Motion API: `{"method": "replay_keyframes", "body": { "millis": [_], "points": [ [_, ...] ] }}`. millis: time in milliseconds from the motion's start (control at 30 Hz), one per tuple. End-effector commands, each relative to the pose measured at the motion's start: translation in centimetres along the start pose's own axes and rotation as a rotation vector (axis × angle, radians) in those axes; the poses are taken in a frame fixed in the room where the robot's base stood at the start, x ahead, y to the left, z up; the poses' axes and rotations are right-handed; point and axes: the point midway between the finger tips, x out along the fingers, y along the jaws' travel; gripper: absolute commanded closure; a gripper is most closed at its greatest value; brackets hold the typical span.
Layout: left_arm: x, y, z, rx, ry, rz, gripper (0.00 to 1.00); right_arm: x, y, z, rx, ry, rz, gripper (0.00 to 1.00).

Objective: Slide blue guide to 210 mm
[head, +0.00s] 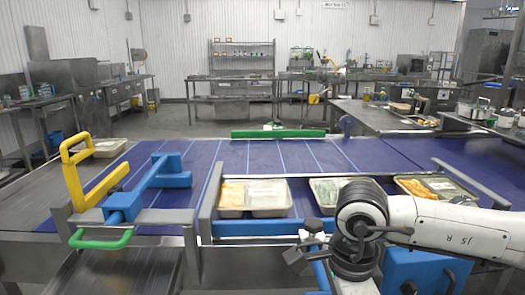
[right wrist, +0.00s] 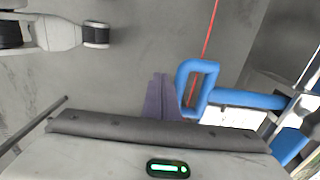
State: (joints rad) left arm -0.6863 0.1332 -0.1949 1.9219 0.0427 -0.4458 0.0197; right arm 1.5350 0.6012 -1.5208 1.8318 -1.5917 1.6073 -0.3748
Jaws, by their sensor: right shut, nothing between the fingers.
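A long blue guide bar (head: 262,228) runs along the near side of the tray lane. A blue piece (head: 320,275) hangs below it, beside my right gripper. In the right wrist view a blue loop handle (right wrist: 183,84) joins a blue bar (right wrist: 250,99). My right gripper (head: 300,256) is shut and empty in front of the bar. In the right wrist view its fingers (right wrist: 163,97) are just left of the loop; whether they touch it I cannot tell. No millimetre scale is readable. My left gripper is not in view.
A blue T-shaped piece (head: 165,178), a yellow frame (head: 73,178) and a green handle (head: 100,243) stand at the left. Filled trays (head: 269,212) lie behind the bar on the blue belt (head: 225,160). A green bar (head: 277,133) lies at the belt's far edge.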

Motion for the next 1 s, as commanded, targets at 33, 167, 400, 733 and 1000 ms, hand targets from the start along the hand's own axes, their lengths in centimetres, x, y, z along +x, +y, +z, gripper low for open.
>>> {"method": "replay_keyframes", "body": {
  "millis": [33, 167, 400, 733, 1000],
  "points": [
    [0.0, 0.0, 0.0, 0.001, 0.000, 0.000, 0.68, 0.0, -0.1, 0.0, 0.000, 0.000, 0.000, 1.00],
    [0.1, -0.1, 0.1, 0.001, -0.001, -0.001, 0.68, 0.0, -0.2, 0.0, -0.001, 0.000, -0.001, 1.00],
    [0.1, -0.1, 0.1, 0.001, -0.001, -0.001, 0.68, 0.0, -0.5, 0.0, -0.001, 0.000, -0.001, 1.00],
    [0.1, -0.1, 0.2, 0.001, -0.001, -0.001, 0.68, 0.0, -0.9, 0.0, 0.000, 0.000, -0.001, 1.00],
    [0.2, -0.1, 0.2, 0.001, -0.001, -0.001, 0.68, 0.0, -1.3, 0.1, -0.001, 0.000, -0.002, 1.00]
  ]
}}
